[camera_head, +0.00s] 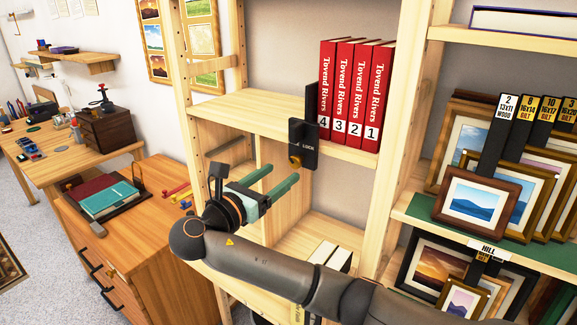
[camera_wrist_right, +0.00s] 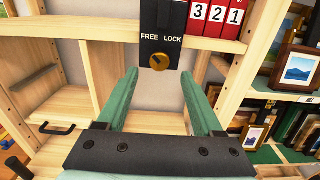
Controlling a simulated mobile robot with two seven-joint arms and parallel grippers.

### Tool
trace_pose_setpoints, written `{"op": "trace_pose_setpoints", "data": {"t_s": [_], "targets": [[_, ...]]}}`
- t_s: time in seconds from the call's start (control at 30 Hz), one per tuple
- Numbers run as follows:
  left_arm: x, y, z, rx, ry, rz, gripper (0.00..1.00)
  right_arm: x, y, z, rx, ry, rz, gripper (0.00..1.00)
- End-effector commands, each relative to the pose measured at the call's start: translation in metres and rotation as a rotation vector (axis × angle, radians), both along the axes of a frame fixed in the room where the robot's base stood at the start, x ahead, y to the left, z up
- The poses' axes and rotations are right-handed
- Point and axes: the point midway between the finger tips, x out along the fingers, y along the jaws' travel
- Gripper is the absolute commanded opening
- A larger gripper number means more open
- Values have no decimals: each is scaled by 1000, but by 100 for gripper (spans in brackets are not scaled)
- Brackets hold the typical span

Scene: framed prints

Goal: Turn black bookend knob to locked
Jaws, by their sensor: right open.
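The black bookend (camera_head: 304,142) stands at the left end of a row of red books on the wooden shelf, its front plate hanging over the shelf edge. Its brass knob (camera_head: 295,161) is low on that plate. In the right wrist view the plate (camera_wrist_right: 163,32) reads FREE on the left and LOCK on the right, with the knob (camera_wrist_right: 160,61) below the words. The knob's exact setting is too small to tell. My right gripper (camera_head: 282,177) has green fingers, open and empty, pointing at the knob, which appears between and beyond the fingertips. My left gripper is out of view.
Several red books (camera_head: 353,90) stand right of the bookend. Wooden uprights (camera_head: 402,110) flank the bay. Framed pictures (camera_head: 478,201) fill the right shelves. A wooden cabinet (camera_head: 141,235) with books on top stands left. An open compartment lies below the bookend's shelf.

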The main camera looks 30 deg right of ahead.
Motion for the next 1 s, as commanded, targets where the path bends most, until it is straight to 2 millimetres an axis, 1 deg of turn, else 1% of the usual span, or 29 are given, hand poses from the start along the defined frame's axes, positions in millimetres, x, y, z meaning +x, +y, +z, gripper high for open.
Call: {"op": "trace_pose_setpoints", "data": {"t_s": [0.03, 0.1, 0.3, 0.43, 0.67, 1.0], "targets": [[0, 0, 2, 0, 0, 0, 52, 4, -11, 1, -4, 0, -3, 68], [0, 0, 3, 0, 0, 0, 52, 8, -21, 1, -3, 0, -3, 68], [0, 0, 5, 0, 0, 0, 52, 17, -40, 0, 1, 1, 0, 68], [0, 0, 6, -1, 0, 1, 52, 18, -44, -1, 1, 0, 0, 68], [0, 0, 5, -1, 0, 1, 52, 18, -44, -1, 1, 0, 1, 68], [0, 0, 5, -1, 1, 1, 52, 18, -44, -1, 1, 0, 1, 30]]}}
